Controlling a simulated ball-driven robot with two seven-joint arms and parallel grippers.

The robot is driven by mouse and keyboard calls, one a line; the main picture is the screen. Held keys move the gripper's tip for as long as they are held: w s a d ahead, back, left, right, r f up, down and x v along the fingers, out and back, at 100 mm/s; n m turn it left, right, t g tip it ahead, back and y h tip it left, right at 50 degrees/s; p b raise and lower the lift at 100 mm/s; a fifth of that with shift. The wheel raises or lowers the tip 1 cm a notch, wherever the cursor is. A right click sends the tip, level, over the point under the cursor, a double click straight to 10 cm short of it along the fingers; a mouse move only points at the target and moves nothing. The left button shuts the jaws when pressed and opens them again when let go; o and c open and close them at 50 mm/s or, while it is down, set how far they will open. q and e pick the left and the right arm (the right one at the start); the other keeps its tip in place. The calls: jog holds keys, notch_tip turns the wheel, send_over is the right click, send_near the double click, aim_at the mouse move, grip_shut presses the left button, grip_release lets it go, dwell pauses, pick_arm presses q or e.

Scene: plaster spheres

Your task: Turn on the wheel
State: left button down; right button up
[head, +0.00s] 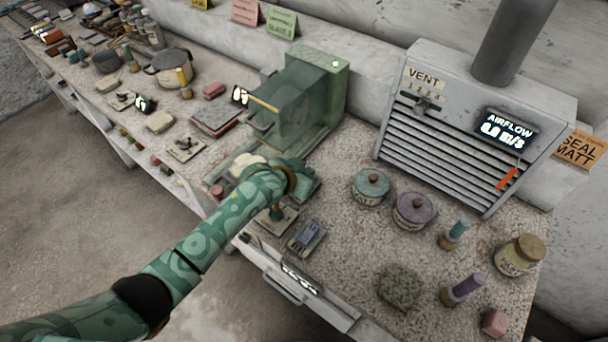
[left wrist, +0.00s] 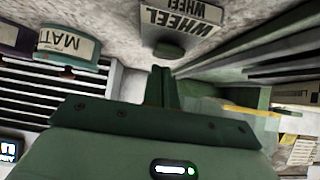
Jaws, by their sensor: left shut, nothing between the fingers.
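My left gripper (head: 304,188) is over the bench beside the green machine (head: 300,98), partly hidden by my own wrist in the head view. In the left wrist view its two fingers (left wrist: 163,88) are shut together and empty. Just past their tips is a grey plate lettered WHEEL (left wrist: 178,24), with a small dark part at its near edge. I cannot tell whether the fingers touch it. In the head view a small grey switch box (head: 306,238) sits near the bench's front edge, below the hand. My right gripper is not in view.
The grey vent unit (head: 450,130) stands at the back right, with an airflow display (head: 506,130). A teal-lidded jar (head: 371,187) and a purple-lidded jar (head: 413,209) stand before it. Tools and blocks crowd the bench's left part.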

pick_arm(q)
jog(key=shift+w+d, duration=0.15)
jog(key=shift+w, duration=0.05)
